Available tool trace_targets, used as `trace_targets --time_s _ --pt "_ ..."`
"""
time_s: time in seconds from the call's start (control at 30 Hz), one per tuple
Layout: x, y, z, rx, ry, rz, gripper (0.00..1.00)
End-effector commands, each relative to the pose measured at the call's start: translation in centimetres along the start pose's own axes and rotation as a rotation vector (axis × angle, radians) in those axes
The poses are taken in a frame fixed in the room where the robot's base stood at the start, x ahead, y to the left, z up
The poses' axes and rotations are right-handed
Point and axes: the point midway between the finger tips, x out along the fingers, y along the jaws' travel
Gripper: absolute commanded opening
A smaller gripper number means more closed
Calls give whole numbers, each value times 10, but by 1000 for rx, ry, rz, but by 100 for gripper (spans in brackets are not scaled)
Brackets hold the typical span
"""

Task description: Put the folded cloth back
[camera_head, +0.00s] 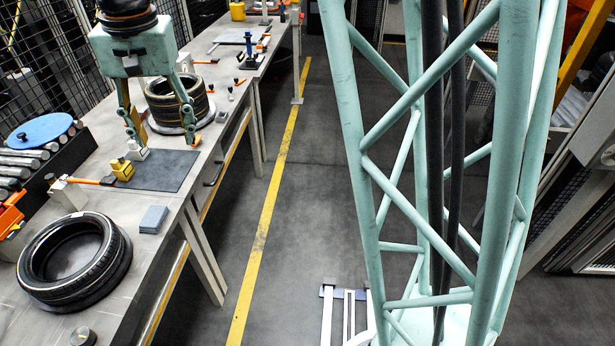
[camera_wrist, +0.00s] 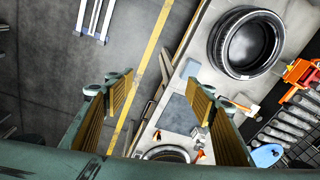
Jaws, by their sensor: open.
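A small blue-grey folded cloth (camera_head: 154,219) lies flat on the bench near its front edge, between the dark mat and the nearer tyre. It also shows in the wrist view (camera_wrist: 190,68), just beyond my right-hand fingertip. My gripper (camera_head: 167,147) points down over the bench, farther back than the cloth. Its fingers are wide apart with nothing between them; they also show in the wrist view (camera_wrist: 160,82). The dark grey mat (camera_head: 160,172) lies flat below and in front of my gripper.
A tyre (camera_head: 75,255) lies on the near bench; more tyres (camera_head: 175,98) are stacked behind my gripper. A yellow block (camera_head: 122,169) and an orange-handled tool (camera_head: 75,180) sit at the mat's left edge. A blue disc (camera_head: 40,130) and metal cylinders are far left.

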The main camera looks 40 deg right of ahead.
Motion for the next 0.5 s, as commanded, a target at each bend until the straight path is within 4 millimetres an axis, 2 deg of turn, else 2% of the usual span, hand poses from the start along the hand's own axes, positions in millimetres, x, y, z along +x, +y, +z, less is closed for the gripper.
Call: trace_targets --time_s 0.1,0.5 --pt "-19 16 12 -24 13 -7 51" --pt "-70 69 55 -109 50 -23 51"
